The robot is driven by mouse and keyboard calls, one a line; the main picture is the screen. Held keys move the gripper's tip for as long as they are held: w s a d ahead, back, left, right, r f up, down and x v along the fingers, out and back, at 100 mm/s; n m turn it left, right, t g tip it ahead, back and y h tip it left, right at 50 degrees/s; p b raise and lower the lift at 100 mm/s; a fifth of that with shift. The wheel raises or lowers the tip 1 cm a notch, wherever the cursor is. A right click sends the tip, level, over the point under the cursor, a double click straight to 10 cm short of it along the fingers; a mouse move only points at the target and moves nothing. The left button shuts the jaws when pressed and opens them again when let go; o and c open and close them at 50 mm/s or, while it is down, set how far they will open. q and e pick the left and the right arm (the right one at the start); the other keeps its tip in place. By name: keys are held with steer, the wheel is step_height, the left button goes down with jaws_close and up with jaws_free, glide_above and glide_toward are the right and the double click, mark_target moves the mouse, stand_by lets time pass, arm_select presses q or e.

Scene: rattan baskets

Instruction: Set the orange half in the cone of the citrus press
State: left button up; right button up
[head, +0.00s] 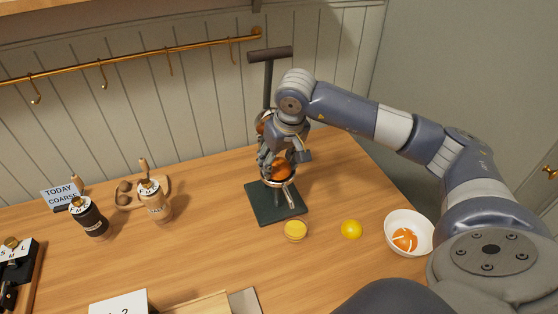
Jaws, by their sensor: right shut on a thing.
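The citrus press (265,207) stands at the back of the wooden counter, with a dark green base, an upright column and a brown lever handle (270,54) at the top. My right gripper (272,165) is at the press and points down at its cone. It is shut on the orange half (282,169), which shows as an orange dome just at the cone's metal ring (286,183). The fingers partly hide the orange half, and I cannot tell whether it touches the cone. My left gripper is not in view.
A white bowl (392,226) with orange pieces stands at the right. A yellow lemon (351,229) and a cut yellow piece (295,230) lie in front of the press. Two grinders, one black (93,219) and one tan (156,204), stand at the left near a "TODAY COARSE" card (61,193).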

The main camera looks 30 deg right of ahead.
steer(key=shift+f, duration=0.3)
steer(key=o, duration=1.2)
steer(key=shift+o, duration=0.2)
steer(key=shift+r, duration=0.1)
steer(key=v, duration=1.2)
